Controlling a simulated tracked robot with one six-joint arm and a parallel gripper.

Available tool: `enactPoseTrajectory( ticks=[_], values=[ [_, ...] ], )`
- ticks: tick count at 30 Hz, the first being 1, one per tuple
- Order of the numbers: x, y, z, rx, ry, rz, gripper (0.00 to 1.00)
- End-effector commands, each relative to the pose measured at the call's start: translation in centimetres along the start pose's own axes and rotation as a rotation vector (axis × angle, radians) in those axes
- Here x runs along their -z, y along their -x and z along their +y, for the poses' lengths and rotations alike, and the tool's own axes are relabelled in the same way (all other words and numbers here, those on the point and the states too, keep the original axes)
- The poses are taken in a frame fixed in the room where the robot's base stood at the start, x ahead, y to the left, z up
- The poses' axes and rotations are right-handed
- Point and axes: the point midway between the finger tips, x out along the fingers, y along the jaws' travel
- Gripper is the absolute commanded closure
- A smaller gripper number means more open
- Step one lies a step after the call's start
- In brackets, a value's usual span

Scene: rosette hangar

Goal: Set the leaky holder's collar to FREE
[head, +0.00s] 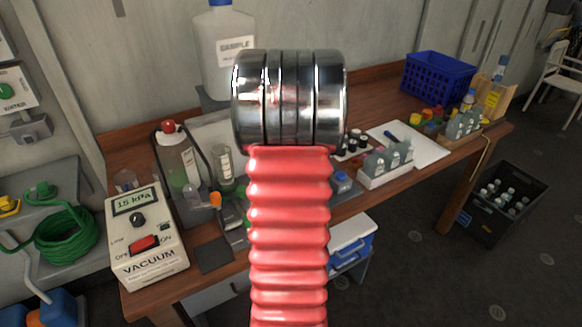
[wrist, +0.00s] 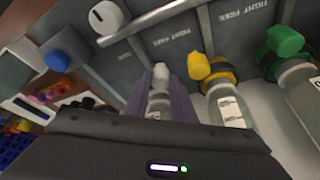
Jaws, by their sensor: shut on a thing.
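In the wrist view my gripper (wrist: 159,100) is shut on a holder with a pale grey-white collar (wrist: 161,72). A clear bottle shows below that collar, between the purplish fingers. To its right is a holder with a yellow collar (wrist: 215,75), then one with a green collar (wrist: 284,50). TIGHT and FREE labels show on the grey panel (wrist: 215,38) behind the collars. I cannot tell which holder leaks or which label the gripped collar points to. My arm hides the gripper in the head view.
In the head view the vacuum box (head: 146,238) reads 15 kPa. The bench (head: 378,185) holds a SAMPLE jug (head: 225,55), small bottles (head: 388,158) and a blue basket (head: 437,78). A black crate (head: 502,205) stands on the floor. A pale bar (wrist: 155,18) crosses above the collars.

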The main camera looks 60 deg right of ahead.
Motion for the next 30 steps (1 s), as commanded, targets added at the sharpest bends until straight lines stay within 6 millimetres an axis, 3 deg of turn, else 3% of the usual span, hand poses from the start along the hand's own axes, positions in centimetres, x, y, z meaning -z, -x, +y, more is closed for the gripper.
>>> enactPoseTrajectory(
  ticks=[7, 8, 15, 25, 30],
  values=[
    [0.0, 0.1, 0.1, 0.000, -0.006, 0.000, 1.00],
    [0.0, 0.1, 0.1, 0.000, -0.006, 0.000, 0.77],
    [0.0, 0.0, 0.2, 0.000, -0.006, -0.001, 0.60],
    [0.0, 0.2, 0.3, -0.001, -0.006, 0.000, 0.59],
    [0.0, 1.3, 0.3, -0.001, -0.006, 0.001, 0.59]
  ],
)
